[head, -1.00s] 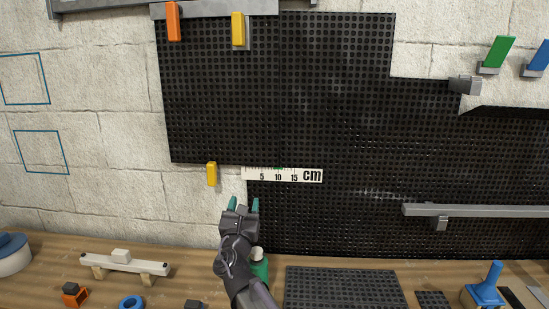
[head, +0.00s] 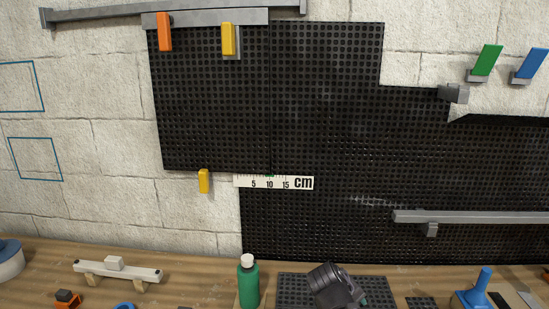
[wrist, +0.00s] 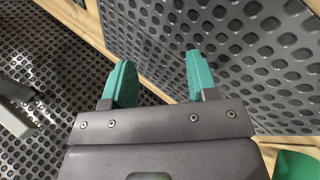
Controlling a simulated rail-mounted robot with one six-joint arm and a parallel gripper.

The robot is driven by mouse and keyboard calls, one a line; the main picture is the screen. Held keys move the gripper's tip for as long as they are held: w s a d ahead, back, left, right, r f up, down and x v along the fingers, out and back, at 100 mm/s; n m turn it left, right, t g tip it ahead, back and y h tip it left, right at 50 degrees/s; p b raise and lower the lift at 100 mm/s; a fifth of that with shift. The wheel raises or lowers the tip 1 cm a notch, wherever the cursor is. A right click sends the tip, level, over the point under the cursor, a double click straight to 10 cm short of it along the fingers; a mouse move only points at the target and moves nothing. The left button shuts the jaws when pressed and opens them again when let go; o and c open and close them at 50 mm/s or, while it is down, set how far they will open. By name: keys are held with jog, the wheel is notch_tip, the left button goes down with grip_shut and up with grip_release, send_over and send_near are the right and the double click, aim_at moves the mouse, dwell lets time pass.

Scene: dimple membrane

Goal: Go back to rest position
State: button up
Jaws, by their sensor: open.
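My gripper (wrist: 158,85) shows in the wrist view with its two teal fingers spread apart and nothing between them. In the head view my gripper (head: 362,300) is low in the picture, in front of the flat dimpled mat (head: 295,284) on the bench, partly cut off by the frame's bottom. A green bottle with a white cap (head: 248,284) stands upright just to its left. The black dimple membrane (head: 320,140) covers much of the wall behind.
A scale strip (head: 274,182) and a yellow clip (head: 204,181) are at the membrane's lower edge. Orange (head: 165,32) and yellow (head: 229,39) clips hold its top. A grey rail (head: 470,217) is at right. A blue-handled tool (head: 483,288) stands on the wooden bench (head: 205,272).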

jog(key=s+m+g+y, duration=0.1)
jog(key=s, duration=0.1)
jog(key=s+a+f+m+g+y, duration=0.1)
jog(key=s, duration=0.1)
jog(key=s+f+m+y, duration=0.1)
jog(key=s+m+y, duration=0.1)
jog(key=shift+s+a+f+g, duration=0.15)
jog(key=shift+s+g, duration=0.05)
jog(key=shift+g, duration=0.2)
jog(key=shift+s+a+r+m+g+y+p, duration=0.2)
jog(key=shift+s+a+r+m+y+p, duration=0.1)
jog(key=shift+s+r+m+y+p, duration=0.15)
jog(key=shift+s+a+r+m+g+y+p, duration=0.2)
jog(key=shift+s+a+r+m+y+p, duration=0.1)
jog(key=shift+s+y+p, duration=0.25)
notch_tip(320, 180, up, 36)
jog(key=p, duration=3.6)
jog(key=shift+w+r, duration=0.15)
jog(key=shift+w, duration=0.1)
